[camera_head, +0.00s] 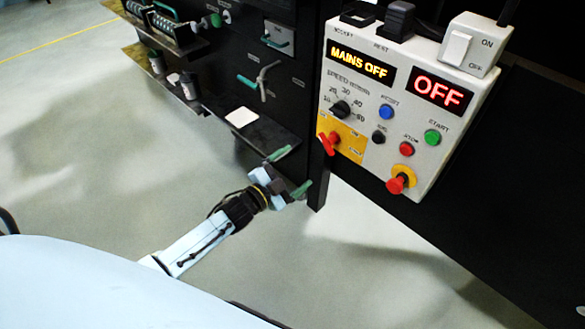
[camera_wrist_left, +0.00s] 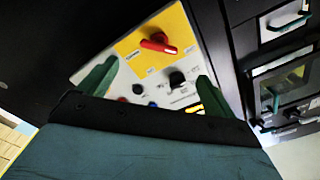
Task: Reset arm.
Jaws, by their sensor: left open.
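My left gripper (camera_head: 290,172) is in the head view, with its green fingers apart and nothing between them. It is below and left of the control panel (camera_head: 422,88), apart from it, near the dark post. The left wrist view shows the two green fingers (camera_wrist_left: 150,88) spread in front of the panel (camera_wrist_left: 132,78). The panel's red handle (camera_head: 328,143) sits on a yellow plate; it also shows in the left wrist view (camera_wrist_left: 158,43). The panel displays read MAINS OFF and OFF. My right gripper is in neither view.
A dark machine front (camera_head: 268,80) with shelves and handles stands behind and left of my left gripper. A white square item (camera_head: 241,117) lies on its lower shelf (camera_head: 262,134). A red stop button (camera_head: 397,184) sticks out at the panel's bottom. The floor at left is clear.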

